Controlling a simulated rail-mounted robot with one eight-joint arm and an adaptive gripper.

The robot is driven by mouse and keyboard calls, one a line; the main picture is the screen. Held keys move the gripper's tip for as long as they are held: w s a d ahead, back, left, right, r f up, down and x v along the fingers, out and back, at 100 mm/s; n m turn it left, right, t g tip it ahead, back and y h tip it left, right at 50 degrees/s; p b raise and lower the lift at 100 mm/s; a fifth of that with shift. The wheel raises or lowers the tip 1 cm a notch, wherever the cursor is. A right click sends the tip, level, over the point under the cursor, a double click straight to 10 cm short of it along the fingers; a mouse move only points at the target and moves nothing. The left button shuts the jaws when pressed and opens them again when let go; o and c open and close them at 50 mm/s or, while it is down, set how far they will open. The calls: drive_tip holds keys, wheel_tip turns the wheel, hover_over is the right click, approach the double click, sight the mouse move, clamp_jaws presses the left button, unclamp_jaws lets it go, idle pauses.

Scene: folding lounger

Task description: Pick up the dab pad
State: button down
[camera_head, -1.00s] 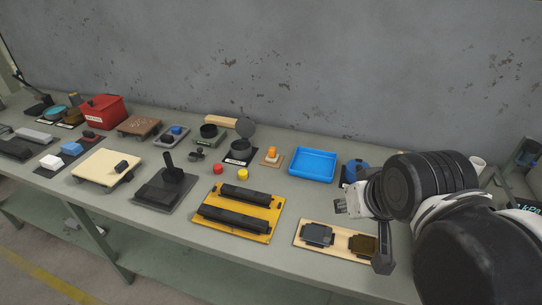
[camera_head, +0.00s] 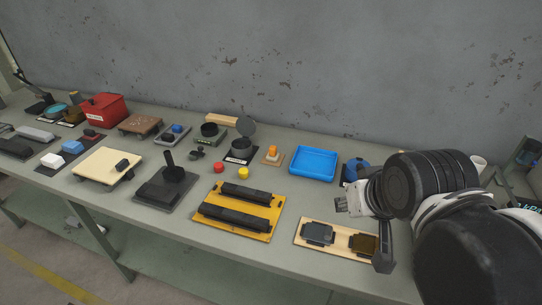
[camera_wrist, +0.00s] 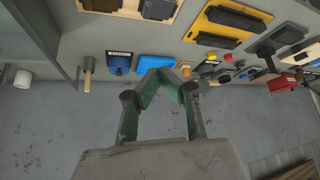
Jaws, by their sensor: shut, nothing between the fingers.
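I cannot tell for sure which thing is the dab pad; no label for it can be read. Small block-like pieces, one white (camera_head: 49,161) and one blue (camera_head: 72,147), sit on a dark mat at the left of the bench in the head view. My gripper (camera_wrist: 165,76) shows in the wrist view with its green-lined fingers brought together and nothing held. In the head view my arm is at the right end of the bench, and my gripper is far from the white and blue pieces.
A blue tray (camera_head: 313,164) stands at the back of the bench (camera_head: 300,200). A yellow board (camera_head: 262,228) with black bars and a wooden board (camera_head: 342,237) with two dark pieces lie in front. A red box (camera_head: 104,109) stands at the left. The grey wall (camera_head: 300,60) is behind.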

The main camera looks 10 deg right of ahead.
drive_tip(key=c, duration=1.4)
unclamp_jaws()
